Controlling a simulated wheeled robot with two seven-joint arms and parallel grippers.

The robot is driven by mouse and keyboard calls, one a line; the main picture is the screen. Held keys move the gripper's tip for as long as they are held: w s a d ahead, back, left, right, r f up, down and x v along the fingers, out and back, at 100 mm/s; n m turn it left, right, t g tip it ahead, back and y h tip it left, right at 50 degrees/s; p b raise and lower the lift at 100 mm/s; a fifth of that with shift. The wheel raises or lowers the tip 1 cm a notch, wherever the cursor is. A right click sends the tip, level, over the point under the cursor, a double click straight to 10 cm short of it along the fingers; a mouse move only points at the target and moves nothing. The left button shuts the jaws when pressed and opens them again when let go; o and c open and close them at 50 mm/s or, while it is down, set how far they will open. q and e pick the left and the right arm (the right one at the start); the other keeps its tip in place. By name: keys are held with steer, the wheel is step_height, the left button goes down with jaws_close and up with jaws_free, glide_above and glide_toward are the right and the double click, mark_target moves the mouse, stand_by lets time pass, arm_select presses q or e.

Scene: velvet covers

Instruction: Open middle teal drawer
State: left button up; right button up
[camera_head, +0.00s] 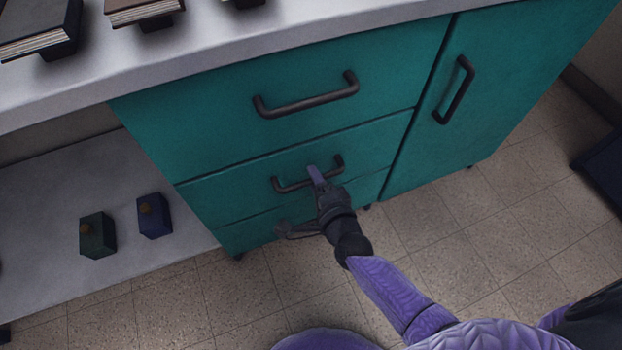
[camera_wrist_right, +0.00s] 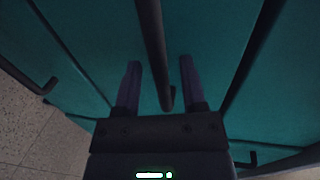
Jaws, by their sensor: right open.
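The middle teal drawer (camera_head: 240,196) looks flush with the cabinet front. Its dark bar handle (camera_head: 290,187) is partly covered by my right gripper (camera_head: 316,176), which is at the handle. In the right wrist view, the dark handle (camera_wrist_right: 154,45) runs down between the two purple fingers of my right gripper (camera_wrist_right: 158,80). The fingers are apart, with a gap on each side of the bar. My left gripper is not in view.
The top drawer (camera_head: 220,115) and right door (camera_head: 500,70) look shut. The bottom drawer handle (camera_head: 290,233) is partly behind my arm. Books (camera_head: 40,30) lie on the white countertop (camera_head: 250,30). Two small boxes (camera_head: 97,235) (camera_head: 154,215) stand on the low left shelf. The tiled floor (camera_head: 480,240) in front is clear.

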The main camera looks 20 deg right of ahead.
steer(key=shift+w, duration=0.4)
jaws_close()
stand_by(0.7)
stand_by(0.3)
steer(key=shift+f, duration=0.1)
